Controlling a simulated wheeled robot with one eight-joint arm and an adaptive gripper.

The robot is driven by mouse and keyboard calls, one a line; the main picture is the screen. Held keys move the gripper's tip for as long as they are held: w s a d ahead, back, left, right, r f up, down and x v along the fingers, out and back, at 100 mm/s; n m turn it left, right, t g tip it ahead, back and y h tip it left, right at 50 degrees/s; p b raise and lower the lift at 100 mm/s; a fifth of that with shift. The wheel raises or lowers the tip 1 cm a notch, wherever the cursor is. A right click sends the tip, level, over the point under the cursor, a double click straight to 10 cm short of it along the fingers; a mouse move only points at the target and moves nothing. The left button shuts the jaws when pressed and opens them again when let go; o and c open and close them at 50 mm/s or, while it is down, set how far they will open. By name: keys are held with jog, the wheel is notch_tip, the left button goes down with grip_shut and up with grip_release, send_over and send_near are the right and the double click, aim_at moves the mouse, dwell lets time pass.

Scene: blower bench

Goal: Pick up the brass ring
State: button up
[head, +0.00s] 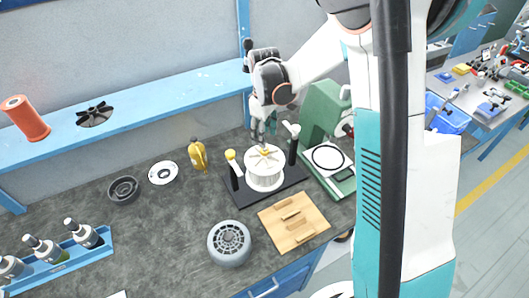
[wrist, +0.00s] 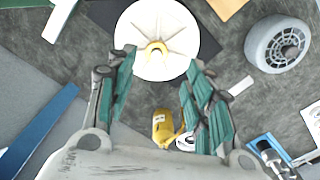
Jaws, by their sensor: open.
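The brass ring (wrist: 156,47) is a small yellow piece at the centre of a white spool-like drum (wrist: 180,28) with thin spokes on its top face. In the head view the ring (head: 265,152) shows as a small yellow spot on top of the drum (head: 264,175), which stands on a black base. My gripper (wrist: 160,68) is open, its green-padded fingers apart with nothing between them. In the head view my gripper (head: 263,135) hangs above the drum, pointing down. The ring's lower part cannot be made out.
A green machine (head: 322,112) is close on the right. A wooden board (head: 293,221), a grey round housing (head: 229,243) and a yellow bottle (head: 197,155) are around it. A blue shelf (head: 150,100) runs behind.

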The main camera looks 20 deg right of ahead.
jog(key=shift+w+f+b, duration=0.2)
jog(key=shift+f+b, duration=0.15)
jog(key=shift+f, duration=1.4)
jog(key=shift+w+f+b, duration=0.2)
jog(key=shift+f+b, duration=0.15)
jog(key=shift+f, duration=1.35)
jog(key=c, duration=1.1)
